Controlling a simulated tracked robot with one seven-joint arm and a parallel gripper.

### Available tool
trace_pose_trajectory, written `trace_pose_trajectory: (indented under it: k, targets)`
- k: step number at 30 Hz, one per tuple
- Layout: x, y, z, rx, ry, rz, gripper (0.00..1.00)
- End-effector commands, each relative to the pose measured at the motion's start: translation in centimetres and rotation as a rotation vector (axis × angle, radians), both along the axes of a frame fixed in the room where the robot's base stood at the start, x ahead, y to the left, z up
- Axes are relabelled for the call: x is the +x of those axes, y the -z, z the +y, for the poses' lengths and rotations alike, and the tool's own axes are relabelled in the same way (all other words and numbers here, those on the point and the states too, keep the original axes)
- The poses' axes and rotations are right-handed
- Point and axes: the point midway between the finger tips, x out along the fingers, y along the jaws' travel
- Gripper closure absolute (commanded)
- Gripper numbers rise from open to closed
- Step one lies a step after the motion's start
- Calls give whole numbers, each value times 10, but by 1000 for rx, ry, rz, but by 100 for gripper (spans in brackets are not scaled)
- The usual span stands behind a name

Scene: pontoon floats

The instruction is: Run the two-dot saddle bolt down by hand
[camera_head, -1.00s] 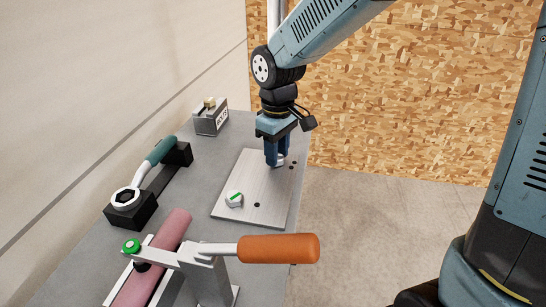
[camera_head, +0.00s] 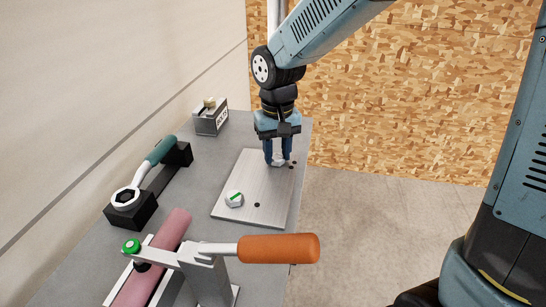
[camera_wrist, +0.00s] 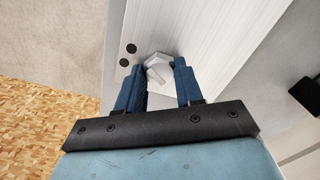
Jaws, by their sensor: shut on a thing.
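My gripper (camera_head: 278,158) points down at the far end of the pale metal plate (camera_head: 232,212). Its blue fingers are shut on a silver hex bolt head (camera_head: 278,162), which also shows between the fingertips in the wrist view (camera_wrist: 158,68). The bolt sits at the plate, its shank hidden. Two dark dots (camera_wrist: 128,54) lie on the plate beside it. A second hex bolt head (camera_head: 234,198) with a green stripe sits near the plate's near left side, apart from my gripper.
A ring wrench with a green handle (camera_head: 160,150) rests on black blocks at left. A grey box (camera_head: 211,120) stands at the back. A clamp with an orange handle (camera_head: 278,248) holds a pink tube (camera_head: 158,250) in front.

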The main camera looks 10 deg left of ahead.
Motion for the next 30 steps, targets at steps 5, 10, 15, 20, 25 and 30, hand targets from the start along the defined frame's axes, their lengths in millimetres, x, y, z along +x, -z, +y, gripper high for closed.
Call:
trace_pose_trajectory:
  k: [5,10,15,20,25,30]
  targets:
    - [0,0,0,0,141,0,91]
    - [0,0,0,0,320,0,91]
    - [0,0,0,0,496,0,91]
    - [0,1,0,0,661,0,91]
    - [0,1,0,0,838,0,91]
    - [0,1,0,0,827,0,48]
